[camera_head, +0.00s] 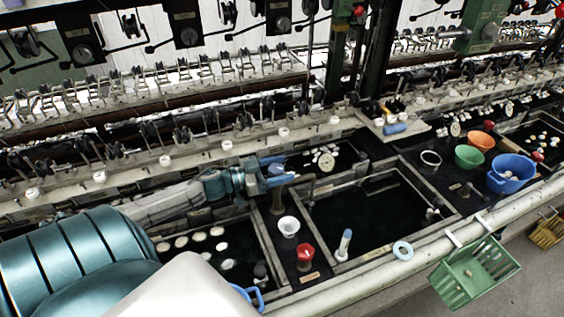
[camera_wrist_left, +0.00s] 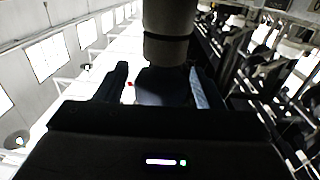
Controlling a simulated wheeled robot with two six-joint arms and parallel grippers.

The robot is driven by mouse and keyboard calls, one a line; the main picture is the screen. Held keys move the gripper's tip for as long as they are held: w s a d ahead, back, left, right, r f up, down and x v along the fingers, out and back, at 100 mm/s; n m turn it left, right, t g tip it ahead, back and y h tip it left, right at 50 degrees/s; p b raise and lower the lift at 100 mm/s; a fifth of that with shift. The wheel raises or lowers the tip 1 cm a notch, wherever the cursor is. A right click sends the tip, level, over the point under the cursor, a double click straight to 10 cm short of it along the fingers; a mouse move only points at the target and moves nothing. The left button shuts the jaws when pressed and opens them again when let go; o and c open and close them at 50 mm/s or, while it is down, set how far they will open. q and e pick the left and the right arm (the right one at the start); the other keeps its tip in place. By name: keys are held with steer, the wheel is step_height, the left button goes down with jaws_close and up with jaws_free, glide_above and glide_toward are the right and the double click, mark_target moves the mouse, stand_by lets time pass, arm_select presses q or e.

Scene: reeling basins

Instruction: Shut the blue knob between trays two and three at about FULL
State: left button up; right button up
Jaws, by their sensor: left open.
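My left gripper (camera_head: 285,170) reaches in from the left, above the dark strip between two sunken basins. It is open, with its fingers either side of a blue knob (camera_head: 276,169), mostly hidden by them, on a brownish post (camera_head: 278,203). In the left wrist view the knob (camera_wrist_left: 163,86) is a dark shape between the spread fingers (camera_wrist_left: 158,90), with a grey cylinder (camera_wrist_left: 168,30) above it in the picture. I cannot tell whether the fingers touch it. The knob's setting and any FULL mark cannot be read. My right gripper is not in view.
A white cup (camera_head: 288,226) and red knob (camera_head: 305,253) stand in front on the same strip. Machine rails (camera_head: 160,165) run behind. A green basket (camera_head: 470,275) hangs at front right.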

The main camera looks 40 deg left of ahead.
arm_select(q)
steer(key=shift+w+d, duration=0.25)
steer(key=shift+w, duration=0.25)
